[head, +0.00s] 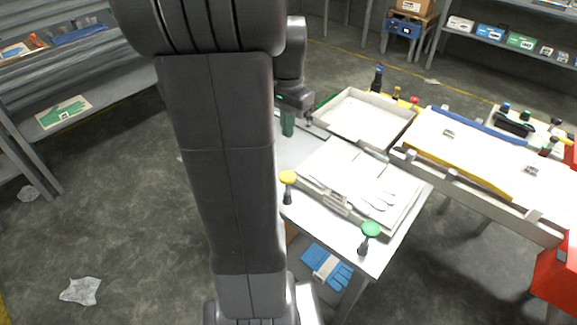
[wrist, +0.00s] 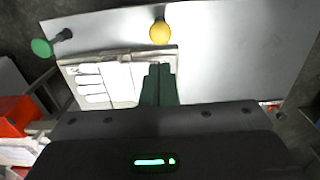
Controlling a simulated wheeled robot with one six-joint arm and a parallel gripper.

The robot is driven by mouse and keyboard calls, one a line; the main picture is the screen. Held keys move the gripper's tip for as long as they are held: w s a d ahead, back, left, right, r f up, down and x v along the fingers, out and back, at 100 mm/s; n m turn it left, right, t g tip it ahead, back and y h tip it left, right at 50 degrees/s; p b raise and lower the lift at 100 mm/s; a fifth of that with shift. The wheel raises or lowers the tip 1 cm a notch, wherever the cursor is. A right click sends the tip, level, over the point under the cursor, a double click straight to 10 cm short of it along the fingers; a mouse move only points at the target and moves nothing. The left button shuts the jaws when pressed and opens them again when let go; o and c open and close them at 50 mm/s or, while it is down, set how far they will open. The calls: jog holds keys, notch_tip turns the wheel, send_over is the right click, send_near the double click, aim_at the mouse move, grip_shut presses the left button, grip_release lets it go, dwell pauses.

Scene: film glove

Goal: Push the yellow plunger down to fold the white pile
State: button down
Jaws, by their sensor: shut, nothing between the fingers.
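The yellow plunger (head: 288,178) stands upright on a dark stem at the near left edge of the metal table. It also shows in the wrist view (wrist: 160,32), beyond my fingertips and apart from them. The white pile (head: 358,180) lies flat in a shallow frame on the table, with glove finger shapes on it. It shows left of my fingers in the wrist view (wrist: 117,82). My gripper (head: 288,130) is shut and empty, with green fingers, at the table's far left side. In the wrist view, the fingers (wrist: 160,68) cover part of the frame's right side.
A green plunger (head: 370,230) stands at the table's near corner. An empty white tray (head: 365,115) lies behind the pile. A long white-topped bench (head: 460,150) with a yellow strip is to the right. Blue gloves (head: 325,266) lie below the table.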

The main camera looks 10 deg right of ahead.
aim_at(288, 175)
notch_tip(288, 175, down, 14)
jog(key=shift+r, duration=0.1)
dwell(0.4)
